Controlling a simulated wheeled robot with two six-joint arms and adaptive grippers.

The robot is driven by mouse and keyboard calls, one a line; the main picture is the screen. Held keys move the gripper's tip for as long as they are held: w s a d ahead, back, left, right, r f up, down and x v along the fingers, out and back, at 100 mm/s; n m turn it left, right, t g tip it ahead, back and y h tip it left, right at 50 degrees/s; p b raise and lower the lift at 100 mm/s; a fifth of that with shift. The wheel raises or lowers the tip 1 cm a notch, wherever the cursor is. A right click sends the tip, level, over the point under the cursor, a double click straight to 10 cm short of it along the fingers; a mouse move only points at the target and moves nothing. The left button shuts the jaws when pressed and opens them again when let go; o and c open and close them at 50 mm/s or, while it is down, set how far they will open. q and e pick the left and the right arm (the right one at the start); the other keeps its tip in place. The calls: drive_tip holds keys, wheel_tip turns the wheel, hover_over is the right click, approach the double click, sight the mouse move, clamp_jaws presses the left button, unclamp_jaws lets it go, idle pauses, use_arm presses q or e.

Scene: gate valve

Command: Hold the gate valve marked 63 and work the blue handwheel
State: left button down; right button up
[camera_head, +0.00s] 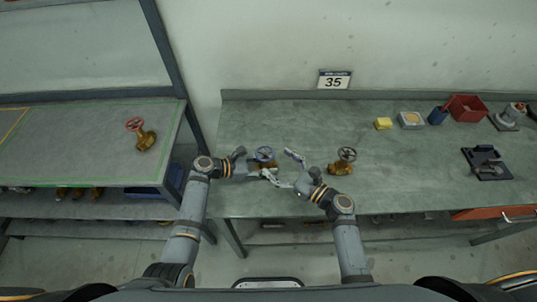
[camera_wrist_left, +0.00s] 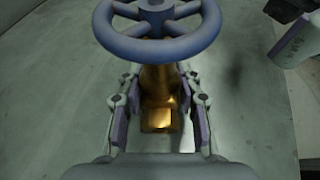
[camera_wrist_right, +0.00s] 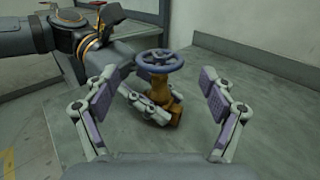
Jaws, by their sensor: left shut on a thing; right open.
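A brass gate valve (camera_head: 267,164) with a blue handwheel (camera_head: 265,154) stands upright near the front of the right bench. In the left wrist view, my left gripper (camera_wrist_left: 155,103) is shut on the brass body (camera_wrist_left: 160,118), below the blue handwheel (camera_wrist_left: 157,17). In the right wrist view, my right gripper (camera_wrist_right: 157,88) is open and empty. Its fingers are spread wide, with the blue handwheel (camera_wrist_right: 160,62) and brass body (camera_wrist_right: 158,92) seen between them, a little beyond the fingers. I cannot read a 63 on the valve.
Another brass valve with a dark handwheel (camera_head: 347,155) stands just right of my right gripper. A red-wheeled valve (camera_head: 143,133) is on the left bench. A yellow block (camera_head: 383,124), a red bin (camera_head: 467,107) and a black fixture (camera_head: 486,163) sit farther right. A sign reads 35 (camera_head: 334,80).

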drive_tip(key=v, duration=0.7)
drive_tip(key=n+g+y, duration=0.4)
drive_tip(key=n+g, duration=0.1)
drive_tip(key=g, duration=0.1)
approach(266, 155)
drive_tip(key=x, duration=0.7)
drive_tip(key=f+x, duration=0.1)
drive_tip(key=x, duration=0.2)
drive_tip(key=shift+w, duration=0.45)
